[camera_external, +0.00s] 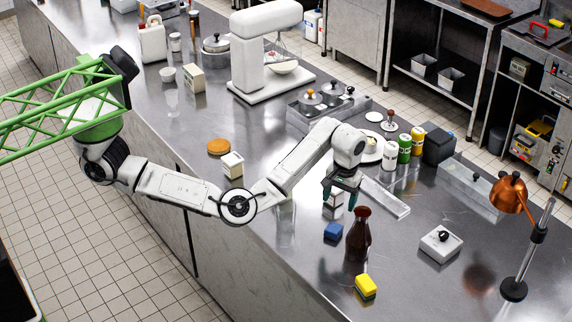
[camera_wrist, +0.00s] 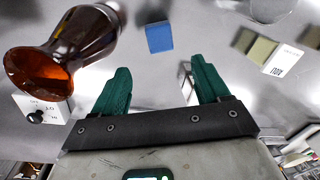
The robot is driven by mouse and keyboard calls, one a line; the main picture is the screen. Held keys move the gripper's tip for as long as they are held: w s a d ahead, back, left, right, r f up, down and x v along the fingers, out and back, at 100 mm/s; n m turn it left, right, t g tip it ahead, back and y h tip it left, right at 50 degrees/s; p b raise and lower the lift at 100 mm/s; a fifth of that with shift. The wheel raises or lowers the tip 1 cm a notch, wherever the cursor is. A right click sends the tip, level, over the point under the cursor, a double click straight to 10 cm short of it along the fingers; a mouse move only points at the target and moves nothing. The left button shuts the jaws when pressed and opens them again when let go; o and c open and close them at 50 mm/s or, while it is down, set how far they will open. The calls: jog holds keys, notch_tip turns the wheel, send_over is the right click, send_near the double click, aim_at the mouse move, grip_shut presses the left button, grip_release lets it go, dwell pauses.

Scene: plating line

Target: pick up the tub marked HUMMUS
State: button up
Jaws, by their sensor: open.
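My gripper (camera_external: 342,197) is open and points down over the steel counter. Its green fingers (camera_wrist: 160,92) are apart, with bare counter between them in the wrist view. A small white tub with a dark marking (camera_external: 333,203) stands just below and behind the fingers, partly hidden by them. Another pale tub (camera_external: 232,165) stands left of the arm. The wrist view shows a tub with a white printed face (camera_wrist: 282,60) at the right; its letters are too small to read. I cannot tell which tub says HUMMUS.
A brown bottle (camera_external: 358,236) and a blue block (camera_external: 333,231) stand close to the gripper. A yellow sponge (camera_external: 366,286), a white box with a black knob (camera_external: 441,245) and a copper lamp (camera_external: 513,195) lie nearer the front right. The counter between them is clear.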

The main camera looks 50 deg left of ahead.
jog(key=o, duration=0.4)
jog(key=shift+c, duration=0.2)
